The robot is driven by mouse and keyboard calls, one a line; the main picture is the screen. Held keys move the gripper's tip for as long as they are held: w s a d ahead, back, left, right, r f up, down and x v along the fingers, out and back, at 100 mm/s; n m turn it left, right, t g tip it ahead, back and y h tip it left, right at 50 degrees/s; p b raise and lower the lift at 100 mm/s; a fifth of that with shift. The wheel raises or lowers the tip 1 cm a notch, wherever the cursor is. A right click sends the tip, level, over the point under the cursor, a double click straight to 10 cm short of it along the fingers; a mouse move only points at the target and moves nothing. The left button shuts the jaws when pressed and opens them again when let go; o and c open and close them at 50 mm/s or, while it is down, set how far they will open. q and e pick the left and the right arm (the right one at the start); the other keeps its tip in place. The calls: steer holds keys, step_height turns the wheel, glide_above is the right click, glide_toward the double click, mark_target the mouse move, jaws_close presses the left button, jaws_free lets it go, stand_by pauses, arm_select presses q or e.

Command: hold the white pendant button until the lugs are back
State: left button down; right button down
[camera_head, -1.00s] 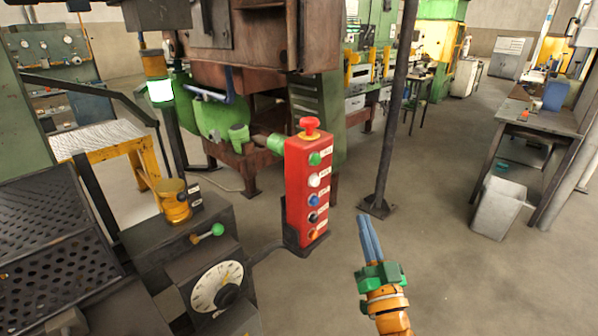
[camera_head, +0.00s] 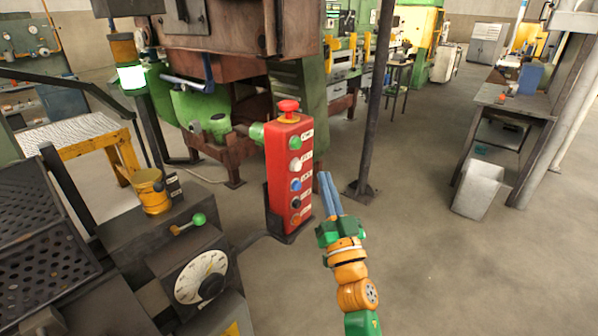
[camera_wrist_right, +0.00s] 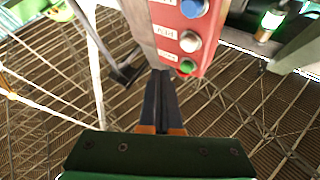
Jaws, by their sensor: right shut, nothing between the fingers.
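The red pendant box (camera_head: 291,178) stands upright left of centre in the head view, with a red mushroom knob on top. Its white button (camera_head: 295,164) sits below the green one and above the blue one. In the right wrist view the white button (camera_wrist_right: 190,41) appears between the blue and green ones. My right gripper (camera_head: 325,176) is shut and empty, its blue-grey fingers pointing up just right of the pendant. In the wrist view its fingertips (camera_wrist_right: 161,73) are apart from the white button. My left gripper is not in view. I cannot make out the lugs.
A console with a dial (camera_head: 202,277) and a green-knobbed lever (camera_head: 198,220) stands left of the pendant. A dark post (camera_head: 374,100) rises behind my right gripper. A lit green-white lamp (camera_head: 131,77) is at upper left.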

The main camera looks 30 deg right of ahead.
mark_target(296, 166)
steer(key=shift+w+a+b, duration=0.25)
steer(key=shift+w+a, duration=0.1)
steer(key=shift+w, duration=0.45)
steer(key=shift+w+a+b, duration=0.25)
steer(key=shift+w+a, duration=0.05)
steer(key=shift+w, duration=0.5)
steer(key=shift+w, duration=0.1)
stand_by(0.7)
steer(key=shift+w+a, duration=0.2)
steer(key=shift+w, duration=0.1)
steer(key=shift+w+a+b, duration=0.15)
steer(key=shift+w+b, duration=0.3)
stand_by(4.8)
